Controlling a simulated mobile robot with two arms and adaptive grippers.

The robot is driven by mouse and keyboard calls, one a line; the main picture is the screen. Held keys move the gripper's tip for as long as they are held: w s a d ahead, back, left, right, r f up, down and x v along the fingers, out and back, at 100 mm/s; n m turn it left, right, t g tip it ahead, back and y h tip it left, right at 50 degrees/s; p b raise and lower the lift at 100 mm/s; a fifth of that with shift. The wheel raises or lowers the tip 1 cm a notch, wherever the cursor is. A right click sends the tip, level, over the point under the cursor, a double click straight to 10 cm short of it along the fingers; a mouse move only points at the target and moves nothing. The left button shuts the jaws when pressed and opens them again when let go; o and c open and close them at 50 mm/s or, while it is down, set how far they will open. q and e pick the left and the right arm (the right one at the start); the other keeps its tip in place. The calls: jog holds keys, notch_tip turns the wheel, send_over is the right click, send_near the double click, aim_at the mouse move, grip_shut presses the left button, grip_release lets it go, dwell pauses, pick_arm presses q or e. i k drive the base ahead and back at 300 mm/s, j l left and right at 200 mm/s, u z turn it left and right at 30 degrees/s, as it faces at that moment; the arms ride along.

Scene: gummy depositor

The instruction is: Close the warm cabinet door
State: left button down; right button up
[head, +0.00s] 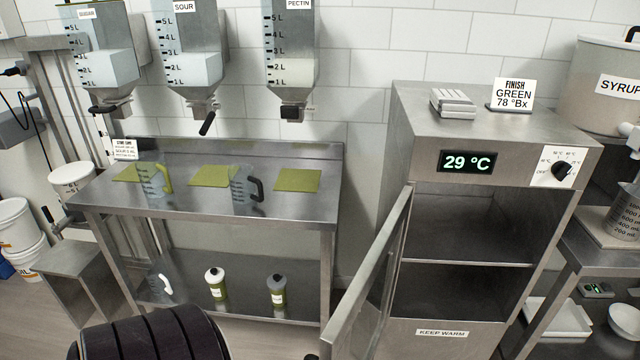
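The warm cabinet (552,223) is a steel box on the right, with a green display reading 29 °C and a dial on its front top. Its door (372,285) stands open, swung out from the left edge toward me. The lower part of the door runs out of the picture. The inside shows one shelf (470,248) and looks empty. A "KEEP WARM" label (442,333) is on the front below the opening. Neither of my grippers is in view; a dark ribbed part at the bottom left seems to belong to my arm.
A side table (600,250) with a syrup pot (600,70) stands right.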

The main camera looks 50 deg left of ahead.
aim_at(374, 282)
jog(key=i+j, duration=0.1)
jog(key=j, duration=1.05)
jog(key=i+j, duration=0.15)
jog(key=j, duration=0.45)
jog(key=k+u, duration=0.05)
